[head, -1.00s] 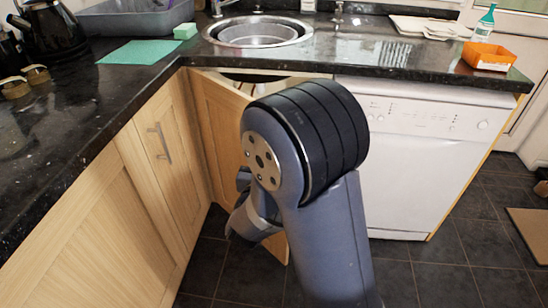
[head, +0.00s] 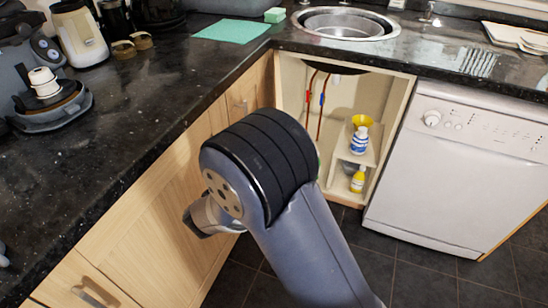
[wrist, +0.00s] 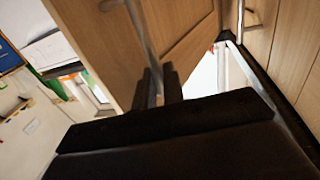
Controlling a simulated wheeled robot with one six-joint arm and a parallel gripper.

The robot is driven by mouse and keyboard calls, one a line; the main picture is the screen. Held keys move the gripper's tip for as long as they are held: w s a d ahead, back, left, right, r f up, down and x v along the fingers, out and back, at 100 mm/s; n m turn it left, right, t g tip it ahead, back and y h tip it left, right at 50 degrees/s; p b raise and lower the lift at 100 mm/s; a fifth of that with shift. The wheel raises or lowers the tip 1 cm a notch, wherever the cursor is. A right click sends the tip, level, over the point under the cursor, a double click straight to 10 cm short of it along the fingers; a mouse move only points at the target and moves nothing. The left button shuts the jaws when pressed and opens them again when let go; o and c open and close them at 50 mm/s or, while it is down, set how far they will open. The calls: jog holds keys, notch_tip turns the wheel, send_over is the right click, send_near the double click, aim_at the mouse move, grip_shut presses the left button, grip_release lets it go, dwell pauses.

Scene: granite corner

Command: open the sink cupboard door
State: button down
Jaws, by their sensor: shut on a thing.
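The sink cupboard (head: 398,110) stands wide open below the sink in the head view. Its inside shows red and blue pipes and bottles. The wooden cupboard door (wrist: 185,35) fills the upper middle of the wrist view, with its metal bar handle (wrist: 140,32) running down between my fingers. My gripper (wrist: 160,86) is shut on this handle. In the head view my arm hides the fingers and the grip, and I cannot make out the door clearly there.
A white dishwasher (head: 462,165) stands right of the opening. Wooden cupboards (head: 165,205) line the left under the dark worktop (head: 150,105). A blue and white bottle (head: 360,140) and a yellow bottle (head: 357,180) stand inside. Dark floor tiles (head: 415,265) are clear in front.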

jog(key=shift+w+a+r, duration=0.2)
jog(key=shift+w+a, duration=0.05)
jog(key=shift+a, duration=0.2)
jog(key=c, duration=1.9)
grip_release()
jog(key=shift+c, duration=0.2)
jog(key=shift+o, duration=0.8)
jog(key=shift+w+d+f, duration=0.1)
jog(key=shift+w, duration=0.1)
jog(key=shift+o, duration=1.4)
jog(key=shift+s, duration=0.15)
jog(key=shift+f, duration=0.1)
jog(key=p+v, duration=0.1)
jog(key=v, duration=0.9)
jog(key=shift+s, duration=0.35)
